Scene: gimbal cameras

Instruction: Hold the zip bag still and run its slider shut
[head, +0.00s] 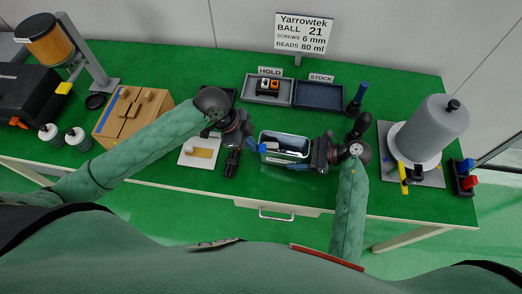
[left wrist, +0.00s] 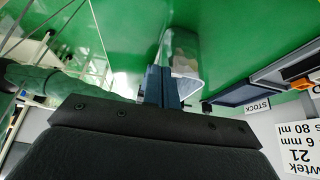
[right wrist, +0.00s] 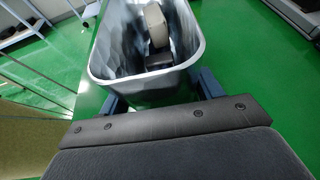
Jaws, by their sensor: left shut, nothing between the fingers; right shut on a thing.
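The zip bag (head: 285,153) stands near the front middle of the green table, between my grippers. It is see-through with a pale rim, and its mouth gapes wide in the right wrist view (right wrist: 147,85). A round beige thing and a dark thing show inside it. My right gripper (right wrist: 160,95) has a finger on each side of the bag's end and is shut on it. My left gripper (left wrist: 161,86) is shut and empty, its blue fingertips close to the bag's left end in the head view (head: 261,148). I cannot tell if they touch it. I cannot make out the slider.
Behind the bag are the HOLD tray (head: 268,99) with small parts and the STOCK tray (head: 320,107). A wooden box (head: 120,128) and two small bottles stand left. A large grey cylinder (head: 433,128) stands right. A white plate (head: 187,156) lies under my left arm.

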